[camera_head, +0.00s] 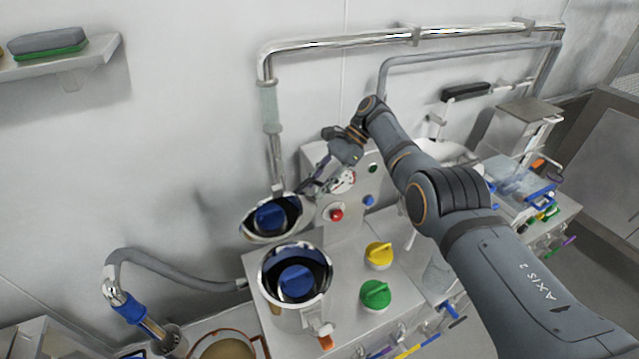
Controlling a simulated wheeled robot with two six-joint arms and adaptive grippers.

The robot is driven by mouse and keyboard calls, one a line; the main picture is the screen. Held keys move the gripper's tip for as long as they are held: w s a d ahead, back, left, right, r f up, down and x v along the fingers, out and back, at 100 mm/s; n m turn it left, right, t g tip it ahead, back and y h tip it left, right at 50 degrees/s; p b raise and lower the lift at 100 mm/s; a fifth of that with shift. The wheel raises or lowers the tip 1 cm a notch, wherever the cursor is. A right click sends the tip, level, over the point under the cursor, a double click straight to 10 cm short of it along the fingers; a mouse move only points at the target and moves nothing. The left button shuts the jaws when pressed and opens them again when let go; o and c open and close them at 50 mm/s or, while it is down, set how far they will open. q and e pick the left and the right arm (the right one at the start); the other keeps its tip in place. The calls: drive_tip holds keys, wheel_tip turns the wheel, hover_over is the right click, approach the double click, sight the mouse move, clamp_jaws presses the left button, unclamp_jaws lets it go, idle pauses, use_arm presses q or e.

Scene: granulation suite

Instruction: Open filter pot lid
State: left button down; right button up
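The filter pot (292,318) is a shiny steel cylinder at the front of the machine's top, its mouth open, with a blue part (297,281) inside its dark interior. A round metal lid (246,229), also showing a blue centre, stands raised and tilted behind the pot, apart from its rim. My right arm reaches in from the lower right. My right gripper (311,189) is beside the lid's upper right edge; I cannot tell whether it touches it or how far its fingers are apart. My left gripper is out of view.
A control panel with a red button (336,214) stands behind the pot. Yellow (378,255) and green (375,295) knobs are to its right. A grey hose (175,268) runs left. A steel pipe (340,43) runs along the wall. A balance (520,130) stands at right.

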wheel_tip(320, 180, up, 10)
drive_tip(key=shift+d, duration=0.1)
drive_tip(key=shift+d, duration=0.1)
idle(0.3)
